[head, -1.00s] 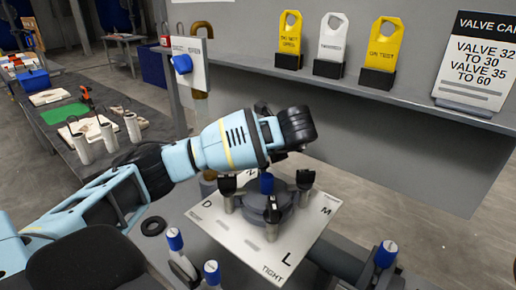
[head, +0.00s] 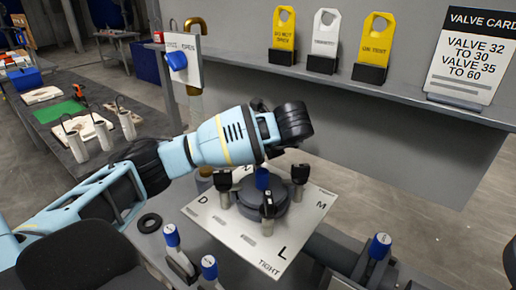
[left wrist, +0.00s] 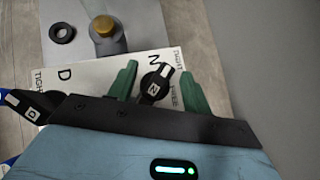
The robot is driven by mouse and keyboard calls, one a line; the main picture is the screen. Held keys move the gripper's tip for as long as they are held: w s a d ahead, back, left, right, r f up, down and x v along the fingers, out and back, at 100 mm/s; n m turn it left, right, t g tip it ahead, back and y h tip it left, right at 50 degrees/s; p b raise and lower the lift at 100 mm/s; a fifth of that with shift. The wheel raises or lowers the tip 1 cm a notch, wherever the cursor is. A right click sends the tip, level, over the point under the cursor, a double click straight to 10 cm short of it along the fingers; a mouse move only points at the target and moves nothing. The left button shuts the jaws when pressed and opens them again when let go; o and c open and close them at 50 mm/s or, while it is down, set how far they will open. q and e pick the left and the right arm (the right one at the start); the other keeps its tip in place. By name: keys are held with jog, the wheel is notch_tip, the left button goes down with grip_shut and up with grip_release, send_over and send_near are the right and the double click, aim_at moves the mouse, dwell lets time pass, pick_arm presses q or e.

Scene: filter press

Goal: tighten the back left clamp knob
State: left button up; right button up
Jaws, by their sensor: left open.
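The filter press lid (head: 262,193), dark and round, sits on a white plate (head: 222,226) lettered D, N, M and L. Black clamp knobs stand around it: one by D (head: 222,180), one by M (head: 299,174), one by L (head: 268,204). The back left knob by N is hidden behind my arm in the head view. In the left wrist view this knob (left wrist: 152,85), marked N, stands between the green fingers of my left gripper (left wrist: 158,87). The fingers are open with a gap on each side. The knob's white bar points up and right, near TIGHT.
Blue-capped handles (head: 172,236) stand in front, and another (head: 379,246) at the right. A black ring (head: 149,223) lies left of the plate. A brass cap (left wrist: 104,25) is beyond the plate. A shelf (head: 400,88) with tags runs behind.

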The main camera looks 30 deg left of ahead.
pick_arm(q)
jog(key=p+v, duration=0.1)
jog(key=v, duration=0.6)
jog(key=shift+d+r, duration=0.2)
jog(key=shift+d, duration=0.05)
pick_arm(e)
jog(key=shift+w+d+r+t, duration=0.2)
jog(key=shift+w+r, duration=0.35)
jog(key=shift+w+d+r+t, duration=0.15)
jog(key=shift+w+r+t, duration=0.05)
jog(key=shift+w+r, duration=0.35)
jog(key=shift+a+r, duration=0.1)
